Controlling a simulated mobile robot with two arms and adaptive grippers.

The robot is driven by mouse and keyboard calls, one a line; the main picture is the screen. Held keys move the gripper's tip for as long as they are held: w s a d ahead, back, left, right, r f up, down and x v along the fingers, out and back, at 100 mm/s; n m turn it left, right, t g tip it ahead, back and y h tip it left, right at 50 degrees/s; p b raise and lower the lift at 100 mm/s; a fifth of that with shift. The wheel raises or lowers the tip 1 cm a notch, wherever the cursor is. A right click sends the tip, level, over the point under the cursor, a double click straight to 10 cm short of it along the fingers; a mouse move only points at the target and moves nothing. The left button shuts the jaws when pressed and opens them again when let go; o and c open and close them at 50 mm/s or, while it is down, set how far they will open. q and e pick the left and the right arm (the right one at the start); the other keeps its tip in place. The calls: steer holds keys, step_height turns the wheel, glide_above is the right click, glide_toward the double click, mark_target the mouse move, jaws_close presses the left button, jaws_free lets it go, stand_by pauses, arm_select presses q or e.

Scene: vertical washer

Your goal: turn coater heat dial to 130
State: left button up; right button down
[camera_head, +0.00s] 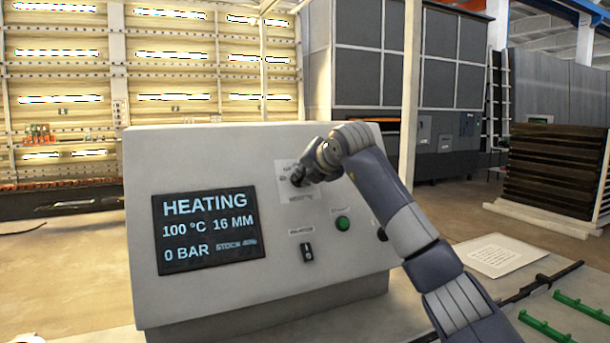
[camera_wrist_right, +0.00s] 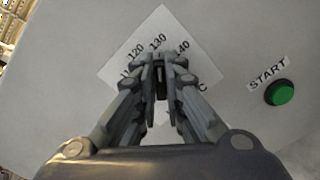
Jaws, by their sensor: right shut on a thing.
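The heat dial's white scale plate (camera_head: 287,172) is on the sloping grey console, right of the display. In the right wrist view the plate (camera_wrist_right: 125,55) shows the marks 120, 130 and 140. My right gripper (camera_head: 301,177) is at the dial; in the right wrist view the gripper (camera_wrist_right: 161,75) is shut on the dark dial knob (camera_wrist_right: 160,85), which is mostly hidden between the fingers. The pointer's exact setting cannot be read. The display (camera_head: 208,230) reads HEATING, 100 °C, 16 MM and 0 BAR. My left gripper is not in view.
A green START button (camera_wrist_right: 280,93) sits right of the dial; it also shows in the head view (camera_head: 342,223). A small black switch (camera_head: 307,251) is below the dial. A paper sheet (camera_head: 499,256) and green rails (camera_head: 548,327) lie at the right.

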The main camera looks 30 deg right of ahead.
steer(key=c, duration=1.7)
jaws_free()
steer(key=v, duration=1.2)
steer(key=shift+d, duration=0.1)
